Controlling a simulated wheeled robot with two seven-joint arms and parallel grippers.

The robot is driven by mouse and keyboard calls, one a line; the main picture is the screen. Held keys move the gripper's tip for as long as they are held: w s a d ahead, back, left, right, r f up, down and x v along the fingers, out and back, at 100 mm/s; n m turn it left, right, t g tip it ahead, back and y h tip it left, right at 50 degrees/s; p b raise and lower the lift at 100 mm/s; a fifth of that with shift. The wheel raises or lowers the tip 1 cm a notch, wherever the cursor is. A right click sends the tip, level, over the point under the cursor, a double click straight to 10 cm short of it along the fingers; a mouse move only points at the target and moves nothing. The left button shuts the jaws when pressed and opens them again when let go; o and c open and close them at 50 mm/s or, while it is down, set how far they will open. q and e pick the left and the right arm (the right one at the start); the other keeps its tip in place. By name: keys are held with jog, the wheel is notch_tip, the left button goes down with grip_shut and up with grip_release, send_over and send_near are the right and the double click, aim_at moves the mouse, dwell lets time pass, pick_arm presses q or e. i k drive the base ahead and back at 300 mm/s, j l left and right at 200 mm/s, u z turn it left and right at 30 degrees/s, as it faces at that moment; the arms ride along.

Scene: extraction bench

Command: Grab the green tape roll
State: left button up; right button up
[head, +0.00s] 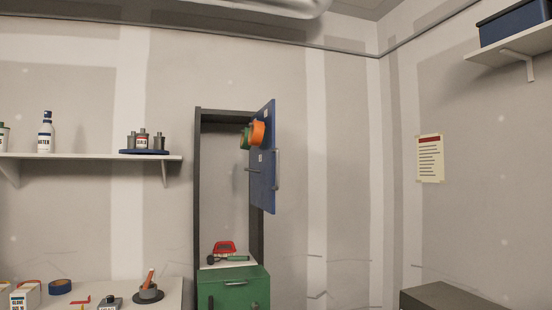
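A green roll (245,138), which looks like the green tape roll, hangs high on the inner side of an open blue cabinet door (264,185). An orange roll (258,133) hangs right beside it and covers part of it. I cannot tell what holds the rolls to the door. Neither of my grippers is in view.
The tall dark cabinet (198,190) has a green front (233,290) below, with a red item (225,247) inside. A bench (165,292) at the lower left holds a blue tape roll (60,287) and other items. A shelf (85,156) hangs above it.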

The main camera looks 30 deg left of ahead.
aim_at(244, 145)
jog(key=u, duration=0.45)
jog(key=i+j+u, duration=0.2)
jog(key=u, duration=0.2)
jog(key=i+u, duration=0.35)
jog(key=i+j+u, duration=0.1)
jog(key=i+u, duration=0.15)
jog(key=u, duration=0.15)
jog(key=i+l+u, duration=0.1)
jog(key=i+u, duration=0.25)
jog(key=k, duration=0.05)
